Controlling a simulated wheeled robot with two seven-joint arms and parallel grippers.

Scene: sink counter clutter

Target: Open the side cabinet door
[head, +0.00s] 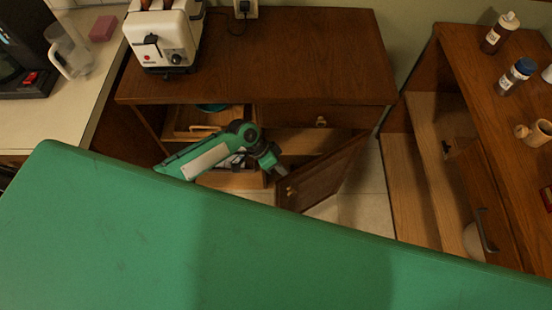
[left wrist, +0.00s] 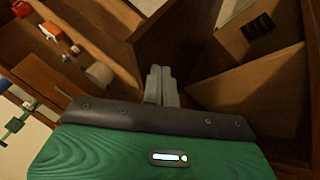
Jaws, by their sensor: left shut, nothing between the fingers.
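A brown wooden cabinet door (head: 328,172) stands swung out from the middle cabinet (head: 280,85) in the head view, with its hinge side at the right. A small knob (head: 291,192) shows near its free left edge. My left gripper (head: 281,171) is at that free edge, by the cabinet opening. I cannot tell whether it touches the door. In the left wrist view the left gripper (left wrist: 162,85) has its fingers together with nothing between them, among brown wooden panels. My right gripper is not in view.
A toaster (head: 165,38) stands on the middle cabinet, with an open drawer (head: 205,122) below. At the right, a second cabinet (head: 480,75) carries bottles (head: 500,32) and has an open front with a dark handle (head: 486,230). Tiled floor (head: 365,205) lies between them.

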